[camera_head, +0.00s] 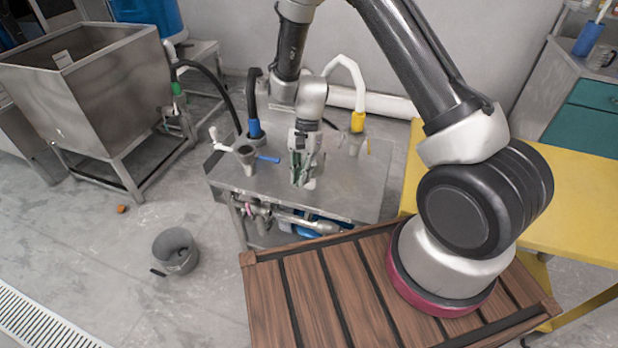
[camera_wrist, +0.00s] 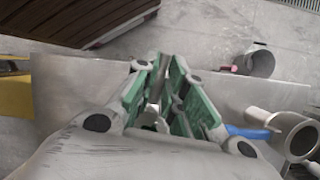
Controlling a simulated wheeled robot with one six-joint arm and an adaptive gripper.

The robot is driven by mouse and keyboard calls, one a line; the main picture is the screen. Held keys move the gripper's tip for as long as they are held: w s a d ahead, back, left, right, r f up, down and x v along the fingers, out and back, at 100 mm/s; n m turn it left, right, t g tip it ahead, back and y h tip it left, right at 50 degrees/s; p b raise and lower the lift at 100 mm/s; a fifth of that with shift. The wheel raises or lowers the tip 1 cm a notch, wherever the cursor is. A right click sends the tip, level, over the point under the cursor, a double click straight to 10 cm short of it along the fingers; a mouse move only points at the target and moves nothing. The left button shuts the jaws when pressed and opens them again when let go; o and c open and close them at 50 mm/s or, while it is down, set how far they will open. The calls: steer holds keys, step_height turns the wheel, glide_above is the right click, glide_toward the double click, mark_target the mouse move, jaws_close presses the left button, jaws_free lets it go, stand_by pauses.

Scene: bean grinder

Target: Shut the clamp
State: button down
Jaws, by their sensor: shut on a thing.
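My gripper (camera_head: 303,178) points down at the top of the metal cart, near its middle. In the wrist view its green-padded fingers (camera_wrist: 164,72) are closed around a slim grey metal piece (camera_wrist: 154,112). The fingers hide most of this piece, and I cannot make out the clamp's full shape or how far it is closed. A grey metal cup-like fitting (camera_head: 245,154) with a blue handle (camera_head: 268,159) stands just left of my gripper. The fitting (camera_wrist: 296,134) and blue handle (camera_wrist: 248,131) also show at the right of the wrist view.
A blue-collared black hose (camera_head: 255,125) and a yellow-collared white hose (camera_head: 357,120) rise from the cart top (camera_head: 340,200). A steel hopper (camera_head: 90,95) stands left, a grey bucket (camera_head: 175,250) sits on the floor, and a yellow table (camera_head: 560,200) is at right.

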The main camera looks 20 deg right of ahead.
steer(key=shift+w+a+m, duration=0.4)
steer(key=shift+w+m, duration=0.2)
steer(key=shift+w, duration=0.1)
steer(key=c, duration=1.5)
jaws_free()
steer(key=shift+o, duration=0.2)
steer(key=v, duration=1.2)
steer(key=shift+d, duration=0.15)
steer(key=shift+s, duration=0.3)
